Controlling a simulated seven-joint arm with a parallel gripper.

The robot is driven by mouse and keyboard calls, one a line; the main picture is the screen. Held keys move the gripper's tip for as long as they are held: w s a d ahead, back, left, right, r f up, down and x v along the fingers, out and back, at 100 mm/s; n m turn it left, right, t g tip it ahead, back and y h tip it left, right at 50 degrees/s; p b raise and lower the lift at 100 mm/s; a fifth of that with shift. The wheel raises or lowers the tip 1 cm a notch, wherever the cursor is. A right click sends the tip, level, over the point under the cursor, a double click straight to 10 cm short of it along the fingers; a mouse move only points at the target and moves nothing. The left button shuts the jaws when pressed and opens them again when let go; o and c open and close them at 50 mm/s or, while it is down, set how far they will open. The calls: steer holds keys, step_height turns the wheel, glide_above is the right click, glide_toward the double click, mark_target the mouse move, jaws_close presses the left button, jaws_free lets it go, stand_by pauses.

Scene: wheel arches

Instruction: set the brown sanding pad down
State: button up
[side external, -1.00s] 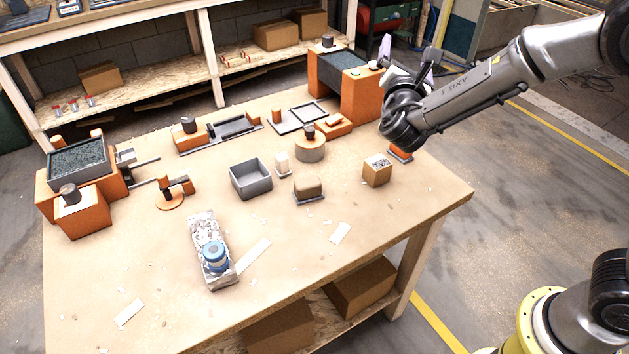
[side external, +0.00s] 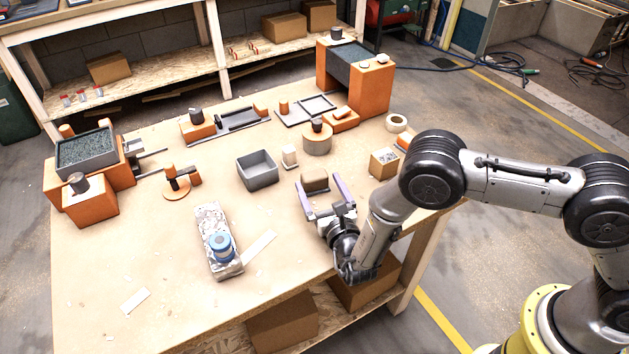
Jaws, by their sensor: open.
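The brown sanding pad (side external: 315,180) is a small rounded block near the middle of the table. My gripper (side external: 321,188) is low over the table, with one lilac finger on each side of the pad. The jaws are open, and the fingers look apart from the pad. The pad's near lower part and whatever lies directly under it are partly hidden by my gripper.
A grey open bin (side external: 257,171) and a small white block (side external: 289,156) stand left of the pad. A wrapped block with a blue-lidded jar (side external: 221,246) lies at front left.

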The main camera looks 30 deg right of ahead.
mark_target(312, 170)
steer(key=shift+w+d+f, duration=0.1)
steer(key=shift+w+d, duration=0.15)
steer(key=shift+w, duration=1)
steer(key=shift+w+d+r, duration=0.1)
steer(key=shift+w+d, duration=0.15)
steer(key=shift+w, duration=0.95)
steer(key=shift+w+d+f, duration=0.1)
steer(key=shift+w+d, duration=0.15)
steer(key=shift+w, duration=1)
steer(key=c, duration=1.4)
